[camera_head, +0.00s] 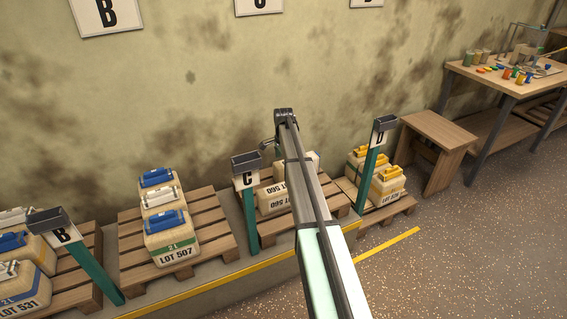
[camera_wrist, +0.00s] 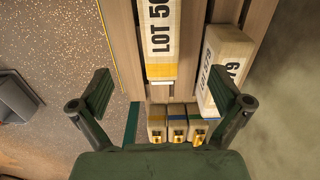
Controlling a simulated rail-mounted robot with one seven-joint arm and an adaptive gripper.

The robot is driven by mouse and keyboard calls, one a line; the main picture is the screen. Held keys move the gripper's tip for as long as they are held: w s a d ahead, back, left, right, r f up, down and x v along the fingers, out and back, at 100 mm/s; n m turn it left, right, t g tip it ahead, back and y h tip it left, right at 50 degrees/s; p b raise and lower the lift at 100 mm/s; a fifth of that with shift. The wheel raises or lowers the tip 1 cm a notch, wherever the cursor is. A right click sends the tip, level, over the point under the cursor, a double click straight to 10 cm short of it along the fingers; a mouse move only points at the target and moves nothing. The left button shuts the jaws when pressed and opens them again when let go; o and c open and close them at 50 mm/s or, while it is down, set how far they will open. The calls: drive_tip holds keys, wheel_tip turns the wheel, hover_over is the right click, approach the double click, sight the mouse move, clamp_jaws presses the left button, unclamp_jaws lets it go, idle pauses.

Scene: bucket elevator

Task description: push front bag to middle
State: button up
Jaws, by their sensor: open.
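Pale bags lie on a wooden pallet behind post C in the head view. The front bag (camera_head: 273,199) has an upside-down lot number and sits near the pallet's front edge. Another bag (camera_head: 304,163) is behind it, partly hidden by my arm. In the wrist view a yellow-banded bag (camera_wrist: 158,38) marked LOT lies upper centre, and another bag (camera_wrist: 229,52) lies to its right. My gripper (camera_wrist: 162,92) is open, fingers wide apart, with nothing visibly held. The yellow-banded bag appears beyond the gap between the fingers; I cannot tell contact. In the head view my arm hides most of the gripper.
Post C (camera_head: 247,205) and post D (camera_head: 376,150) stand at the platform edge. A pallet (camera_head: 212,215) with blue-handled bags is left; yellow-handled bags (camera_head: 388,182) are right. A wall is behind. Three smaller bags (camera_wrist: 177,124) show low in the wrist view.

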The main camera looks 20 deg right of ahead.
sight(284, 191)
wheel_tip(284, 191, down, 17)
drive_tip(key=shift+f+b, duration=0.2)
drive_tip(key=shift+b, duration=0.1)
idle(0.4)
drive_tip(key=c, duration=1.8)
